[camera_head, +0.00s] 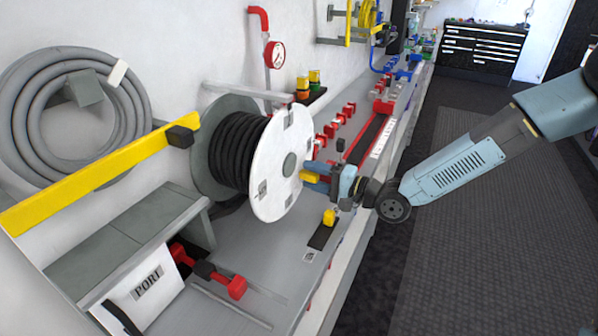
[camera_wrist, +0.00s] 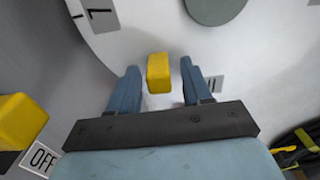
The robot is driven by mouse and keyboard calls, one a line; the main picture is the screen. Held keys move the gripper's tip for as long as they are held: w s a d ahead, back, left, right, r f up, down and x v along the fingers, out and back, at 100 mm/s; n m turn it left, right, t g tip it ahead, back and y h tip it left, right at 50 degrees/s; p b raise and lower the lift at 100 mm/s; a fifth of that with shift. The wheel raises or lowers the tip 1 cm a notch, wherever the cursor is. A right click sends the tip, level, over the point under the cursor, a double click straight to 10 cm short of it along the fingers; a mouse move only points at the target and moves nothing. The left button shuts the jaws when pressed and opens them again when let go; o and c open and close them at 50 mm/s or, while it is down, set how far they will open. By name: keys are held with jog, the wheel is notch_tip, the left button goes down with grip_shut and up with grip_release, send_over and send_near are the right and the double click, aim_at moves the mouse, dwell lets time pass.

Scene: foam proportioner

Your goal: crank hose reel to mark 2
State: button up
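The hose reel has a white front disc (camera_head: 272,165) and black hose (camera_head: 238,148) wound behind it. The disc fills the top of the wrist view (camera_wrist: 240,50), with part of its grey hub (camera_wrist: 214,8). A yellow crank handle (camera_head: 309,177) sticks out from the disc near its right edge. In the wrist view the handle (camera_wrist: 158,74) stands between the fingers of my gripper (camera_wrist: 159,66), with a gap on each side. My gripper is open. Small grey mark plates (camera_wrist: 213,84) sit on the disc; their numbers are too small to tell.
A yellow lever (camera_head: 329,217) on a dark plate, beside an OFF label (camera_wrist: 41,158), stands below my gripper. A yellow bar with a black block (camera_head: 180,137) is left of the reel. Red valves (camera_head: 330,130) line the bench behind. The floor (camera_head: 480,220) at right is clear.

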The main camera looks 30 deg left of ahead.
jog(key=d, duration=1.3)
jog(key=shift+w+d, duration=0.35)
jog(key=shift+w, duration=0.05)
